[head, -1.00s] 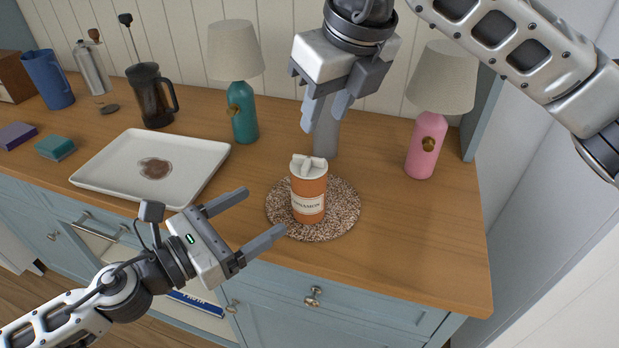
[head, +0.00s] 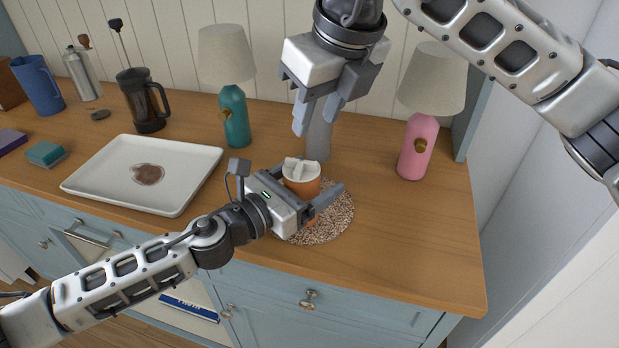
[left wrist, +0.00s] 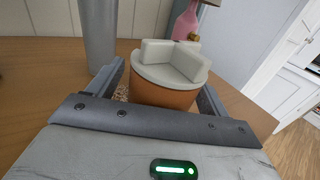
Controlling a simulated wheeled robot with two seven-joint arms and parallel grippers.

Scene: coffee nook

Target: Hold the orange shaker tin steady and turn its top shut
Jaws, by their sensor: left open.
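The orange shaker tin (head: 302,186) stands upright on a round speckled mat (head: 335,222). Its pale top (head: 301,168) has raised ribs. My left gripper (head: 325,183) is open, with its fingers on either side of the tin; whether they touch it I cannot tell. In the left wrist view the tin (left wrist: 165,95) sits between the two fingers, close to the palm, and its lower part is hidden.
A grey cylinder (head: 318,140) stands behind the tin. A pink lamp (head: 416,150) is at right and a teal lamp (head: 235,118) at back left. A white tray (head: 185,195) lies left of the mat. The counter right of the mat is clear.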

